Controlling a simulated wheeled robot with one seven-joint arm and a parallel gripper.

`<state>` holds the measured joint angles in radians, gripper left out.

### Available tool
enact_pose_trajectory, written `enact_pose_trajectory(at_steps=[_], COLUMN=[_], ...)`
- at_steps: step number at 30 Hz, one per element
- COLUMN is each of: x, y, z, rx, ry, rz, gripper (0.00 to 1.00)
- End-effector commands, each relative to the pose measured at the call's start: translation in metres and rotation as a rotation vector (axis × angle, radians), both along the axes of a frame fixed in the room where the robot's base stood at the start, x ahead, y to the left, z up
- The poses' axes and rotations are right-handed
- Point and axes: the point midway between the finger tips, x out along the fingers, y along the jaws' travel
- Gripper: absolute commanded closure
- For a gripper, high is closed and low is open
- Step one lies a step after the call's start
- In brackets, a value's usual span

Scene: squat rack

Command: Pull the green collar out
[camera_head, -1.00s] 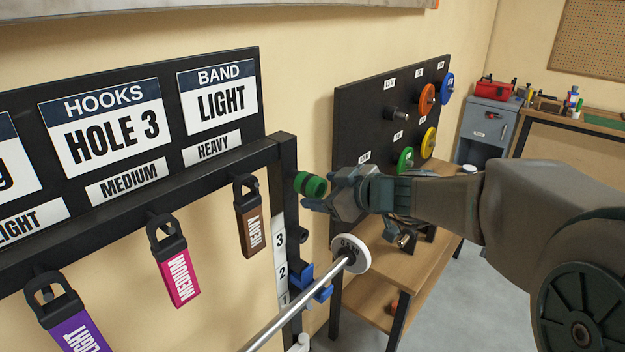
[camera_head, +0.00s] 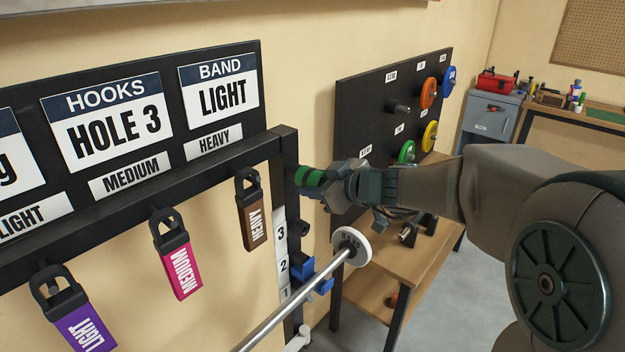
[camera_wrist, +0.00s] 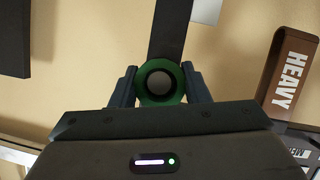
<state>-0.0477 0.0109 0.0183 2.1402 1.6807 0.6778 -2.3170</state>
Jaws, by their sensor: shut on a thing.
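The green collar (camera_head: 309,179) is a short dark green ring at the rack's upright, at about the height of the crossbar. My gripper (camera_head: 322,184) comes from the right and is shut on it. In the wrist view the collar (camera_wrist: 161,82) shows end-on as a green ring with a pale round centre, with one finger of my gripper (camera_wrist: 161,88) against each side. The black upright (camera_wrist: 172,25) shows behind and above it. How far the collar sits on or in the upright is hidden.
A barbell with a white plate (camera_head: 351,246) lies below my gripper, near a blue hook (camera_head: 322,280). Brown (camera_head: 251,215), pink (camera_head: 180,268) and purple (camera_head: 82,328) bands hang on the left. A plate board (camera_head: 365,110) and wooden bench (camera_head: 385,275) stand behind my arm.

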Motion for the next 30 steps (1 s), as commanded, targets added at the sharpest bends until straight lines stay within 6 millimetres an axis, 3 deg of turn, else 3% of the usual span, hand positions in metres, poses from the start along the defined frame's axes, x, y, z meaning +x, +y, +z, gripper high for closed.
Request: enact_pose_trajectory(at_steps=[30], x=[-0.0067], y=[-0.0091], z=[-0.0004], rx=[0.001], ry=[-0.001], rz=[-0.001], gripper=[0.98])
